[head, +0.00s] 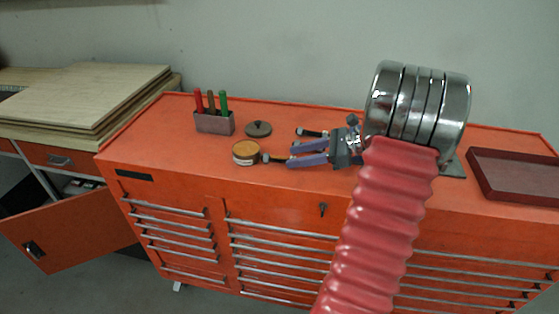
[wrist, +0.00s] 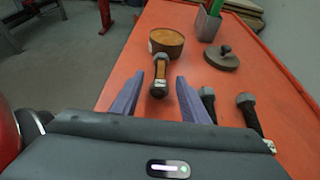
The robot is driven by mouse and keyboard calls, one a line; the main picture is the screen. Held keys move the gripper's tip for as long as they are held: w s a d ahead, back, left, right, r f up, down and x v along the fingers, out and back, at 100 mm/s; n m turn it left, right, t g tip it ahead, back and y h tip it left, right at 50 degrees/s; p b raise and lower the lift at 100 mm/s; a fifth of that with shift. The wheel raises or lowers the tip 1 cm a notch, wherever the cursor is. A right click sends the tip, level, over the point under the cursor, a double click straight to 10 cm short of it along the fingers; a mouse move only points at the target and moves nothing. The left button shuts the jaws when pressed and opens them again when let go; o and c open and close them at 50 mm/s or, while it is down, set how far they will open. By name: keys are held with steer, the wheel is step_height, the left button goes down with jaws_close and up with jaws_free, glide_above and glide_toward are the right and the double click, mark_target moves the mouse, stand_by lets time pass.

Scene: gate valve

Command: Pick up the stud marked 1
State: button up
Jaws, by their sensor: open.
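Several studs with dark nut-like ends lie on the orange cabinet top. One stud (wrist: 158,77), with a copper-coloured middle, lies between my finger tips in the wrist view. Two more studs, one nearer (wrist: 208,103) and one further right (wrist: 250,112), lie to the right of my right finger. I cannot read a number on any of them, so I cannot tell which is marked 1. My gripper (wrist: 170,75) is open, its purple fingers on either side of the copper-coloured stud. It shows in the head view (head: 289,155), low over the top. Contact with the stud cannot be told.
A round tin with an orange-brown top (head: 246,153) stands just beyond the stud. A dark knobbed lid (head: 258,128) and a holder with coloured sticks (head: 214,123) are behind. A dark red tray (head: 515,178) is at the right. The cabinet's front edge is close.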

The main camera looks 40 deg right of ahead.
mark_target(279, 160)
steer(key=x, duration=0.4)
steer(key=shift+w, duration=0.15)
stand_by(0.4)
jaws_close()
stand_by(0.3)
